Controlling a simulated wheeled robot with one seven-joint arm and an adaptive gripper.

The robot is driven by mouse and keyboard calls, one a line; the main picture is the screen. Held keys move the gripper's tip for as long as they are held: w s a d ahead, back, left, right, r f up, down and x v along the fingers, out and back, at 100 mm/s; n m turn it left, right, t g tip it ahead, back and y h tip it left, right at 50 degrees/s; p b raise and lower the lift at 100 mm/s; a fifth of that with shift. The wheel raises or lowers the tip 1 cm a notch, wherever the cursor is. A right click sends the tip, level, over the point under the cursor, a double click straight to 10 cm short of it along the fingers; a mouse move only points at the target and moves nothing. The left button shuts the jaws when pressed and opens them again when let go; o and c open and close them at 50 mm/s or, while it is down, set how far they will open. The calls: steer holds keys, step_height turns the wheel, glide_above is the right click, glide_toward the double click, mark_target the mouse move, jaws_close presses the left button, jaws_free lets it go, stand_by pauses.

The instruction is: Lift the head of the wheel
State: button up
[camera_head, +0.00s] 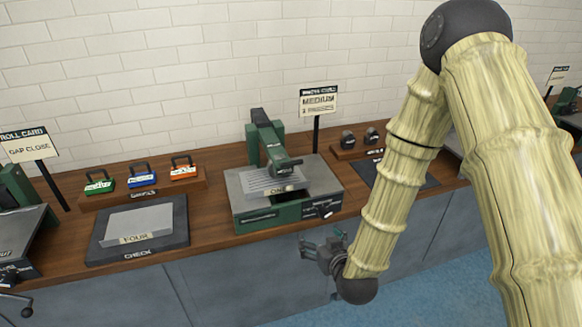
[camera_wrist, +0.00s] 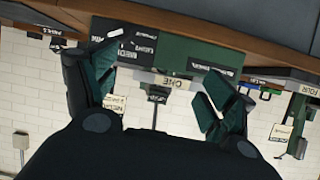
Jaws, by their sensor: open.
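A green and grey machine marked ONE (camera_head: 265,213) stands on the wooden bench in the middle of the head view. Its green head (camera_head: 268,145) slopes from a rear post down toward the grey top plate, with a dark end near the plate. I cannot tell whether the head touches the plate. My gripper (camera_head: 322,245) is open and empty, in front of the bench and lower than the machine, apart from it.
The wooden bench (camera_head: 215,225) has its front edge between my gripper and the machine. A dark mat marked CHECK (camera_head: 180,240) holds a grey plate at left. Several coloured blocks (camera_head: 142,180) sit behind it. A MEDIUM sign (camera_head: 319,100) stands behind the machine; dark knobs (camera_head: 348,139) are at right.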

mark_target(292, 165)
steer(key=w+a+r+n+t+y, duration=0.1)
steer(key=w+a+r+t, duration=0.15)
steer(key=r, duration=0.45)
steer(key=w+a+r+t+y, duration=0.15)
steer(key=w+r, duration=0.25)
steer(key=r, duration=0.4)
steer(key=shift+t+h, duration=0.3)
steer(key=shift+h, duration=0.05)
steer(key=p+x, duration=0.1)
steer(key=x, duration=0.2)
steer(key=p+x, duration=0.1)
steer(key=x, duration=0.3)
steer(key=p+x, duration=0.1)
steer(key=x, duration=0.2)
steer(key=shift+w+a+f, duration=0.1)
steer(key=shift+a+f, duration=0.1)
steer(key=shift+a, duration=0.25)
